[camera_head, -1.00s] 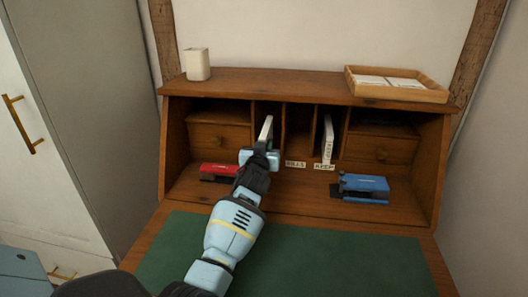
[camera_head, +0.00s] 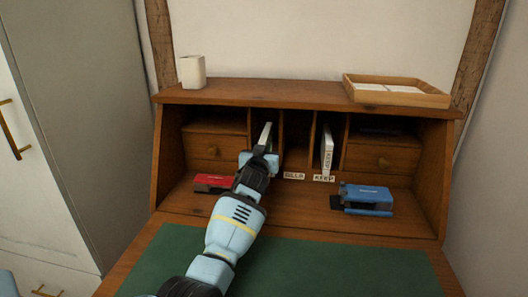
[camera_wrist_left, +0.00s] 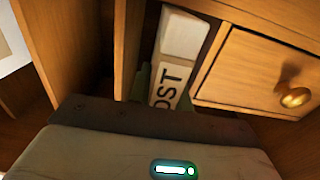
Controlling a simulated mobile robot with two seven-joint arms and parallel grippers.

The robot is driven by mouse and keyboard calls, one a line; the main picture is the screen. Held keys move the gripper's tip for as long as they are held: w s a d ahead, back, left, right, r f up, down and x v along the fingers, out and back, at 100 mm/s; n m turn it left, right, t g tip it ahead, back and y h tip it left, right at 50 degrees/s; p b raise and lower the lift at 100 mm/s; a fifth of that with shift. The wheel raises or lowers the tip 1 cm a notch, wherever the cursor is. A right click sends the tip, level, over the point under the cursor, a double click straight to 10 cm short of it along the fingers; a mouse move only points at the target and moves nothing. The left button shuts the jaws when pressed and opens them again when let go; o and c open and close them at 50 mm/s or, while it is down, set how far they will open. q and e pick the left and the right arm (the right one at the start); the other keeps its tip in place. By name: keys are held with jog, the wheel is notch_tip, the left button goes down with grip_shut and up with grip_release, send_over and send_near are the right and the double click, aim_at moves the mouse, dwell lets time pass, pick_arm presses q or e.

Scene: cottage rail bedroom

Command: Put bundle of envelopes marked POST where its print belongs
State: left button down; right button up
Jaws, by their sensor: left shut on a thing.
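The white bundle of envelopes (camera_head: 266,133) stands upright in the left narrow slot of the desk's pigeonholes. In the left wrist view the bundle (camera_wrist_left: 181,42) shows the letters "OST", the rest being hidden. My left gripper (camera_head: 259,160) is at the mouth of that slot, shut on the bundle's near end. Its green fingertips show beside the bundle in the wrist view. Any label under this slot is hidden by my gripper. The BILLS label (camera_head: 294,176) is under the empty middle slot. The KEEP label (camera_head: 324,178) is under the right slot. My right gripper is out of view.
A white bundle marked KEEP (camera_head: 327,151) stands in the right slot. A red stapler (camera_head: 212,182) lies left of my arm, a blue hole punch (camera_head: 367,198) to the right. A cup (camera_head: 192,71) and wooden tray (camera_head: 397,99) stand on top. The green mat (camera_head: 330,268) is clear.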

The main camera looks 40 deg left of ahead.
pick_arm(q)
jog(key=c, duration=1.2)
grip_release()
jog(key=shift+s+d, duration=0.1)
jog(key=p+v, duration=0.5)
jog(key=v, duration=0.2)
jog(key=shift+s+p, duration=0.3)
jog(key=shift+d, duration=0.15)
